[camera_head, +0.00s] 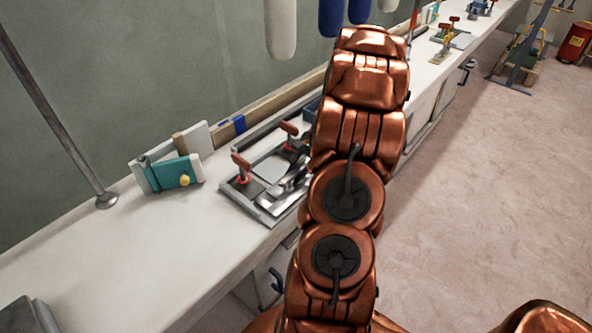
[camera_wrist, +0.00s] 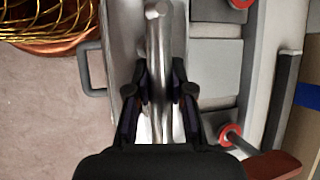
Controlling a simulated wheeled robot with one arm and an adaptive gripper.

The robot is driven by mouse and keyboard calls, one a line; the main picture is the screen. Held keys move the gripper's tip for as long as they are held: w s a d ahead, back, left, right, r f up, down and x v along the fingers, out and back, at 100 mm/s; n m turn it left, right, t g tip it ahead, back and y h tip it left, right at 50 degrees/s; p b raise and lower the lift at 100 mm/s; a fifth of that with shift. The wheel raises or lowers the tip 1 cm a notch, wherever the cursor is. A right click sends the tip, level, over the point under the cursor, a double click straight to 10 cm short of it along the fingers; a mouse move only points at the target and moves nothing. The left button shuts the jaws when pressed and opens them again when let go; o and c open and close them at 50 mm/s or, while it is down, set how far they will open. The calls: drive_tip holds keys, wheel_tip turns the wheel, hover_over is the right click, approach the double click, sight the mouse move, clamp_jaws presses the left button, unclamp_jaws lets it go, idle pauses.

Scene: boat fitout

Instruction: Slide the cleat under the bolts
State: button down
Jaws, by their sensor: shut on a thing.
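A shiny silver cleat (camera_wrist: 158,45) lies lengthwise between my gripper's fingers in the wrist view. My gripper (camera_wrist: 158,95) is shut on it, with a dark finger on each side. A shiny metal piece that looks like the cleat (camera_head: 287,185) shows beside the arm, over the grey fixture (camera_head: 262,214). I cannot make out the bolts clearly in either view. I cannot tell whether the cleat touches the surface beneath it.
Red-handled clamps (camera_head: 241,168) stand on the fixture; one also shows in the wrist view (camera_wrist: 232,134). A teal device (camera_head: 175,173) stands on the white bench (camera_head: 130,238), left of the fixture. Bare bench lies in front of it. A wall runs behind.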

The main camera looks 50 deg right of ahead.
drive_tip(key=shift+w+d+f+p, duration=0.1)
drive_tip(key=shift+w+p, duration=1.2)
drive_tip(key=shift+w, duration=3.9)
drive_tip(key=shift+w, duration=0.1)
drive_tip(key=c, duration=0.9)
unclamp_jaws()
drive_tip(key=shift+c, duration=0.2)
drive_tip(key=v, duration=1.2)
